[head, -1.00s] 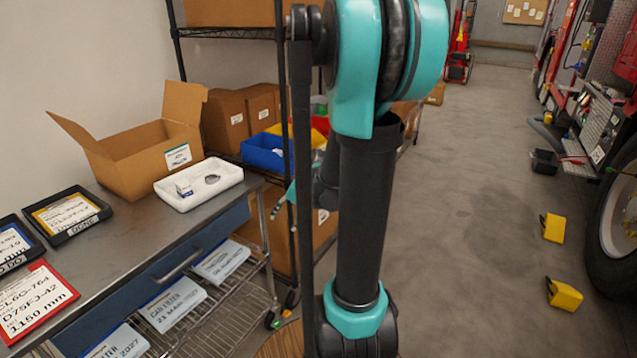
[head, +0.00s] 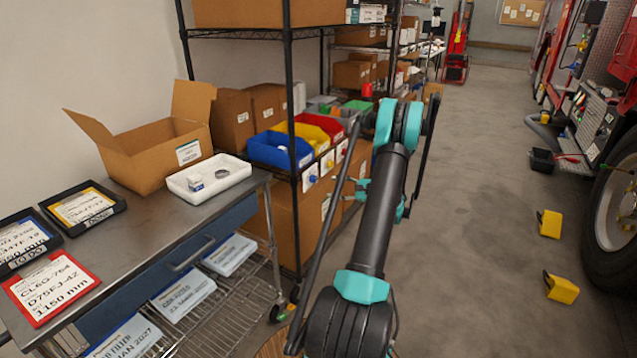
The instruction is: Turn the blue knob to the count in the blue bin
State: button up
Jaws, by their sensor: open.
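The blue bin (head: 262,152) stands at the left end of a row of bins on the rack shelf. A small white item shows inside it; I cannot count its contents from here. Below the bin's front, a white plate carries the small blue knob (head: 312,178); its pointer and numbers are too small to read. My gripper (head: 352,185) shows only in small part behind my arm, to the right of the blue knob and apart from it in the picture. It is open, with nothing seen in it.
A yellow bin (head: 303,132) and a red bin (head: 322,123) stand beside the blue one, with similar plates below. A rack post (head: 290,100) rises in front. A steel bench (head: 150,232) with a white tray (head: 180,190) is left.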

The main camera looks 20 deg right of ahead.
aim_at(316, 180)
jog(key=s+d+f+m+t, duration=0.1)
jog(key=d+f+m+t, duration=0.2)
jog(key=d, duration=0.4)
jog(key=x, duration=1.1)
jog(key=f+x, duration=0.1)
jog(key=x, duration=0.4)
jog(key=shift+w+a, duration=0.15)
jog(key=shift+a, duration=0.35)
jog(key=shift+n, duration=0.3)
jog(key=c, duration=1.2)
